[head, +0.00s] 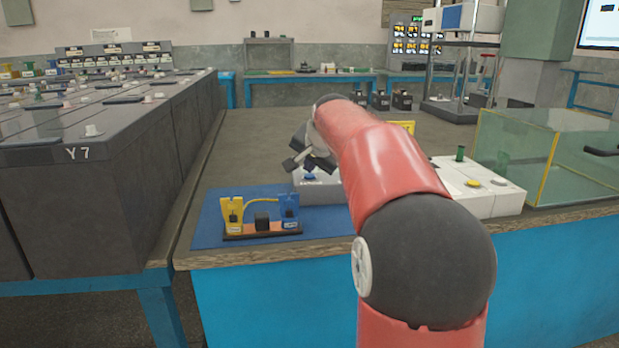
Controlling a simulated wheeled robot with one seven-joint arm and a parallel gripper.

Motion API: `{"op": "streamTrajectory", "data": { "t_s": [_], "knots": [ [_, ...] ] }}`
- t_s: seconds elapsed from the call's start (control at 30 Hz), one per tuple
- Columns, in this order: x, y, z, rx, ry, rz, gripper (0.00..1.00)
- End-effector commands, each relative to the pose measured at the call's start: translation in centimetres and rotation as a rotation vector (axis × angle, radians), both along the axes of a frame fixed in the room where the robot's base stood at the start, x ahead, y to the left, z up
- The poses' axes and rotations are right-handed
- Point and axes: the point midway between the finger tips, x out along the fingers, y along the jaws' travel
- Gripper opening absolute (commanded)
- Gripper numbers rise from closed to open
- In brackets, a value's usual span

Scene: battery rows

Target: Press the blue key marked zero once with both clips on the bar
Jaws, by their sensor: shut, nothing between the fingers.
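A yellow clip (232,211) and a blue clip (289,208) stand upright at the two ends of a dark-edged copper-coloured bar (250,235), joined by a yellow wire (262,200). Both look seated on the bar. A black block (262,221) stands between them. A blue key (310,177) sits on a light grey box (325,192) behind and right of the clips; its marking is too small to read. My gripper (308,160) is shut and empty, just above the key. I cannot tell whether it touches the key. My red arm hides the box's right part.
A blue mat (217,235) lies under the clips on the grey bench (250,150). A white panel (475,190) with a green post and yellow button is right of my arm, beside a glass case (520,150). Battery rows (110,205) stand left. The bench behind is mostly clear.

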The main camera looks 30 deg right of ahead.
Motion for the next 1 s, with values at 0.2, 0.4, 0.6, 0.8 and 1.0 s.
{"op": "streamTrajectory", "data": {
  "t_s": [0.2, 0.4, 0.6, 0.8, 1.0],
  "knots": [
    [-0.01, -0.01, 0.05, 0.0, 0.0, 0.0, 0.0],
    [-0.01, -0.01, -0.1, 0.0, 0.0, 0.0, 0.0],
    [0.0, -0.01, -0.34, -0.001, -0.001, -0.001, 0.0],
    [0.0, -0.01, -0.59, -0.001, -0.001, -0.001, 0.0],
    [0.0, -0.01, -0.85, 0.0, 0.0, 0.0, 0.0]
  ]
}}
